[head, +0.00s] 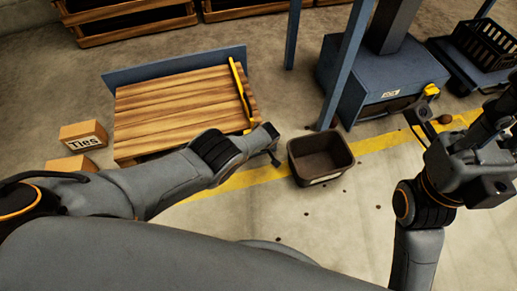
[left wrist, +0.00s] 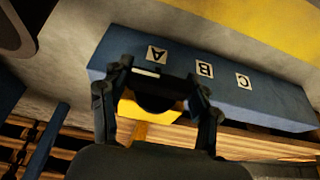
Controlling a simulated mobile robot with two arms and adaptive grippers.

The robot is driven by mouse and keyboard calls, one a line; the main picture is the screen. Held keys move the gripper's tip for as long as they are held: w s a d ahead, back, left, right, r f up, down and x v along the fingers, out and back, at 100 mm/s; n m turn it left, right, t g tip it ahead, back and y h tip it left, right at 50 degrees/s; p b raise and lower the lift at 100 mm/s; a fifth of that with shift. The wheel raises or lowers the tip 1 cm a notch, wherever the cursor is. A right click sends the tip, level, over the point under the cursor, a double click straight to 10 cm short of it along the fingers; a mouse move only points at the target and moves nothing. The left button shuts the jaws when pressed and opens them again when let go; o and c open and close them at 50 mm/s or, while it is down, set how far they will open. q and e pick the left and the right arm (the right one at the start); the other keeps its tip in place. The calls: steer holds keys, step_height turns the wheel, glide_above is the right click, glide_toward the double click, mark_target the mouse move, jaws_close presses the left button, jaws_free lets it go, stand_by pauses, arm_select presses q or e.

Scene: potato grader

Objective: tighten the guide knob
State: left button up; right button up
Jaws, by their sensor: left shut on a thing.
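The yellow guide (head: 240,88) lies across the right part of the wooden slatted table (head: 170,105). Its near end is close to my left gripper (head: 273,145), at the table's near right corner. In the left wrist view, my left gripper (left wrist: 158,103) is shut on the dark round guide knob (left wrist: 155,97), with a finger on each side. Part of the yellow guide (left wrist: 150,113) shows behind the knob. The blue rail (left wrist: 225,90) beside it bears labels A, B and C. My right gripper (head: 465,160) is at the right; its finger opening is unclear.
A dark bin (head: 320,157) stands on the floor right of the table. A blue post (head: 343,65) and blue machine (head: 385,80) stand behind it. Boxes, one marked Ties (head: 84,136), lie left of the table. Wooden crates (head: 128,20) are at the back.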

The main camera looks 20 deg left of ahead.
arm_select(q)
steer(key=shift+s+d+f, duration=0.1)
steer(key=shift+s+d, duration=0.05)
steer(key=shift+s, duration=0.05)
steer(key=o, duration=1.1)
steer(key=shift+o, duration=0.3)
steer(key=shift+w, duration=0.1)
